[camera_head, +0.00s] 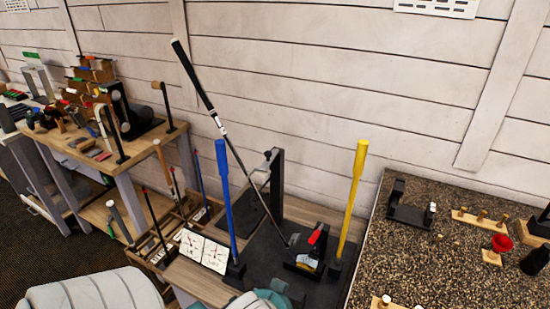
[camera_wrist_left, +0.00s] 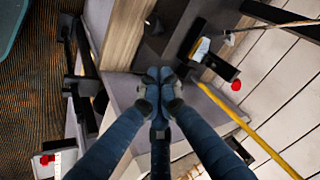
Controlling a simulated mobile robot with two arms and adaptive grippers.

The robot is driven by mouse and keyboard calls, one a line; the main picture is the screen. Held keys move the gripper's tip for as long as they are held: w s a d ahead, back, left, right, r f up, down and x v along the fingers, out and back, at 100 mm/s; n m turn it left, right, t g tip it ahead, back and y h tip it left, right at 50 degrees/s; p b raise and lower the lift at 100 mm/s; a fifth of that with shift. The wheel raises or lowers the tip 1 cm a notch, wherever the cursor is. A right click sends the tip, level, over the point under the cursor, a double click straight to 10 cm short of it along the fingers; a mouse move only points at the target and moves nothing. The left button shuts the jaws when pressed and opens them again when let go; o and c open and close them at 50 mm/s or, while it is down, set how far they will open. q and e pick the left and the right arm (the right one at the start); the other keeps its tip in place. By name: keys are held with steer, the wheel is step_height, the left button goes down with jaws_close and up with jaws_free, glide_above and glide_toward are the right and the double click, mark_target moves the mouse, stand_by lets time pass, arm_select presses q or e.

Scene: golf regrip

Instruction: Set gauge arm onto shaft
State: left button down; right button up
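A golf club (camera_head: 224,133) with a black grip at its upper end slants down to the dark mat. Its thin shaft (camera_head: 262,196) also shows in the left wrist view (camera_wrist_left: 285,24). A small black gauge (camera_head: 304,263) with a pale scale and a red-ended arm (camera_head: 317,236) stands on the mat right of the shaft's lower end. The arm is raised; I cannot tell whether it touches the shaft. My left gripper (camera_wrist_left: 159,82) has its fingertips together, apparently empty, in the left wrist view. My right gripper is not identifiable.
A blue pole (camera_head: 224,195) and a yellow pole (camera_head: 354,195) stand upright on either side of the gauge. A dial panel (camera_head: 204,250) lies at left. A black upright post (camera_head: 276,180) stands behind. A speckled worktop (camera_head: 440,265) is at right.

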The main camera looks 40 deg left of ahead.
mark_target(270, 155)
arm_select(q)
steer(key=w+a+r+m+t+y, duration=0.65)
steer(key=w+a+r+t, duration=0.25)
steer(key=w+a+r, duration=1.1)
steer(key=w+a+m+p, duration=0.1)
steer(key=w+a+p, duration=0.2)
steer(key=w+a, duration=0.3)
steer(key=shift+a+p, duration=0.35)
steer(key=shift+a, duration=0.5)
steer(key=shift+w, duration=0.1)
